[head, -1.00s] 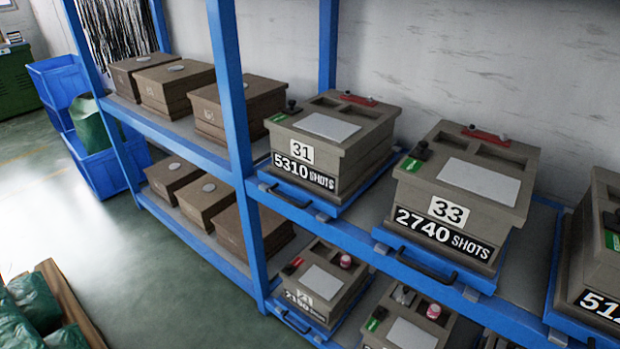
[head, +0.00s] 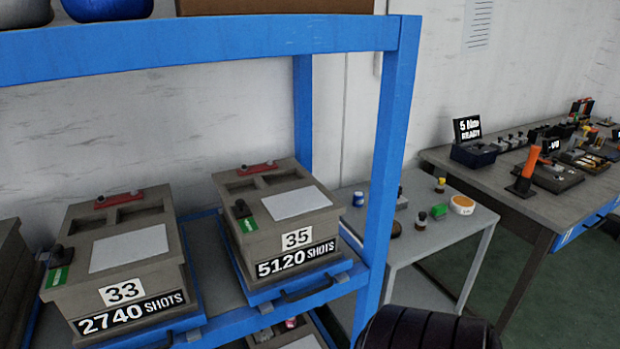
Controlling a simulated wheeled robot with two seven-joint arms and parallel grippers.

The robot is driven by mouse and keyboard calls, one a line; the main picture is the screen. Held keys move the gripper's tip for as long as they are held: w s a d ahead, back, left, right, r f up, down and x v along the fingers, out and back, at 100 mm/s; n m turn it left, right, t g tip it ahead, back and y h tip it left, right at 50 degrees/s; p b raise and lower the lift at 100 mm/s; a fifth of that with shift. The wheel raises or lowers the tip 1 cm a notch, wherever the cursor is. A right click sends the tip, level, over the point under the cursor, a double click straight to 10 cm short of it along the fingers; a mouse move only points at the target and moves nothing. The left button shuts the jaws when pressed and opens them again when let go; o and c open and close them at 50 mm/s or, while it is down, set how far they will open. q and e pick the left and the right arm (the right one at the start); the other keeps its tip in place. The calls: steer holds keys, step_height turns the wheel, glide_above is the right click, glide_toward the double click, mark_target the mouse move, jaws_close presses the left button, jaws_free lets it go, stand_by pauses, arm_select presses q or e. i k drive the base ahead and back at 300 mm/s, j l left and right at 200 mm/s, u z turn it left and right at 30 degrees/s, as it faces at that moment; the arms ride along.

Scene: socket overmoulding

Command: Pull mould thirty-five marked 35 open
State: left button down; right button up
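Mould 35 (head: 275,216) is a grey-brown block with a white sheet and a red bar on top. A black knob and a green tag sit at its left side. Its front is marked 35 and 5120 SHOTS. It rests on a blue pull-out tray (head: 265,300) with a dark handle (head: 307,290) at the front, on the shelf's right end. The tray sits in line with the shelf. Neither gripper shows in the head view. A dark ribbed part at the bottom right seems to be mine.
Mould 33 (head: 121,255) stands left of mould 35 on its own tray. A blue rack post (head: 391,150) rises just right of mould 35. Beyond it are a small grey table (head: 440,232) with jars and a workbench (head: 500,193) with tools. Another mould shows partly on the shelf below.

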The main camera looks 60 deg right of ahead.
mark_target(289, 243)
steer(key=z, duration=1.8)
